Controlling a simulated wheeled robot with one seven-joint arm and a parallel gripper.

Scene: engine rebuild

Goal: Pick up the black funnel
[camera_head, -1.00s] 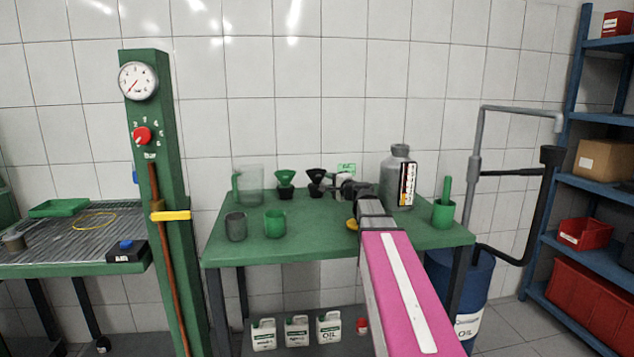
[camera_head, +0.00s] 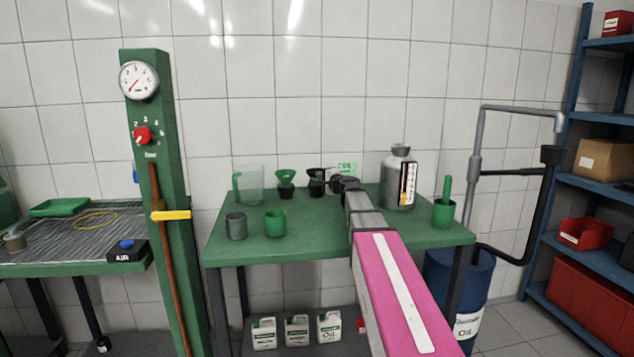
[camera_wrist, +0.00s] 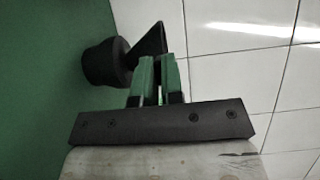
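The black funnel (camera_head: 316,174) stands in a black holder (camera_head: 317,190) at the back of the green table, partly hidden by my gripper. In the wrist view the funnel (camera_wrist: 150,48) lies sideways, its wide rim to the right, with the round black holder (camera_wrist: 104,63) at its left. My gripper (camera_head: 334,183) is just right of the funnel in the head view. In the wrist view its two green fingers (camera_wrist: 160,62) are a little apart with a narrow gap between them, and their tips overlap the funnel's rim edge. I cannot tell whether they touch it.
The green table (camera_head: 320,228) also bears a green funnel (camera_head: 286,176), a clear jug (camera_head: 248,184), a grey cup (camera_head: 236,226), a green mug (camera_head: 275,223), a grey bottle (camera_head: 396,180) and a green container (camera_head: 443,213). The tiled wall is close behind.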

